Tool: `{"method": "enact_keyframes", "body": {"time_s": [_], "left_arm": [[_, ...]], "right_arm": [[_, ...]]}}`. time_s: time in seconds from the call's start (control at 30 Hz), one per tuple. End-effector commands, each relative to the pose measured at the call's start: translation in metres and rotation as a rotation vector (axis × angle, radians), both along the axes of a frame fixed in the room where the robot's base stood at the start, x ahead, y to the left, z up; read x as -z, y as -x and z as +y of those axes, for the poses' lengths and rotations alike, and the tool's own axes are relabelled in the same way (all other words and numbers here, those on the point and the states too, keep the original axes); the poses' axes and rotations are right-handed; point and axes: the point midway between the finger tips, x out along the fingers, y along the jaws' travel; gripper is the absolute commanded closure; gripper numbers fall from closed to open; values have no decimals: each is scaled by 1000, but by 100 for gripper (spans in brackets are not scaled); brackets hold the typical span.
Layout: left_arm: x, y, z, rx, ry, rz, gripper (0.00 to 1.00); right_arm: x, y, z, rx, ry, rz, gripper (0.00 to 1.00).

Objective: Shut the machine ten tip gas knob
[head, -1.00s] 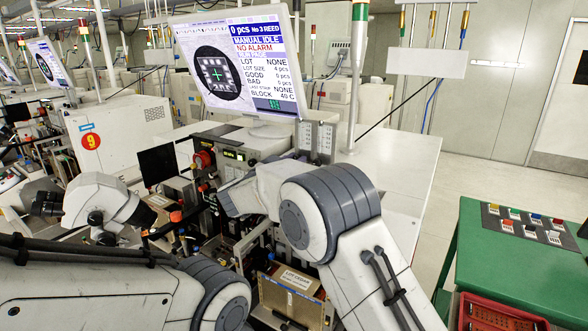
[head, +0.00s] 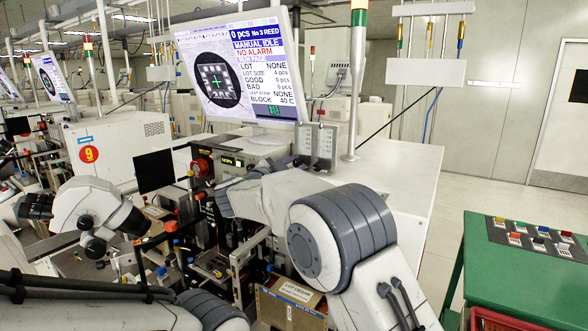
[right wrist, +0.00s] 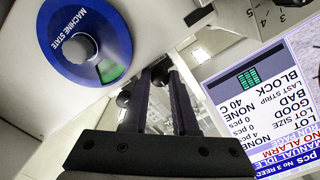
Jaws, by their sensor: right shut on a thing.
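Machine ten appears to be the near bonder below the large monitor (head: 240,75); no number shows on it. My right arm reaches to its front, and my right gripper (head: 212,203) is at the panel, partly hidden behind my wrist. In the right wrist view, the dark fingers of my right gripper (right wrist: 165,78) are close together around a small black knob (right wrist: 160,71), which they partly hide. I cannot read a tip gas label. A second small black knob (right wrist: 124,98) is beside the fingers. My left arm crosses the lower left; its gripper is outside the view.
A round blue machine state dial (right wrist: 84,48) is close to my fingers. A microscope (head: 92,215) stands at the left. A lot cassette box (head: 290,300) is below my right arm. A green table (head: 535,275) with a red tray (head: 505,320) stands at the right.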

Motion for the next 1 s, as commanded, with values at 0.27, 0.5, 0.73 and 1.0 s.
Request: {"method": "enact_keyframes", "body": {"time_s": [0.27,0.5,0.73,1.0], "left_arm": [[0,0,0,0,0,0,100],[0,0,0,0,0,0,100],[1,0,0,0,0,0,100],[-11,0,0,0,0,0,100]], "right_arm": [[0,0,1,-1,-8,-4,100],[0,0,1,-1,-8,-4,43],[1,0,0,1,-7,0,43],[-1,0,-1,3,51,41,43]]}}
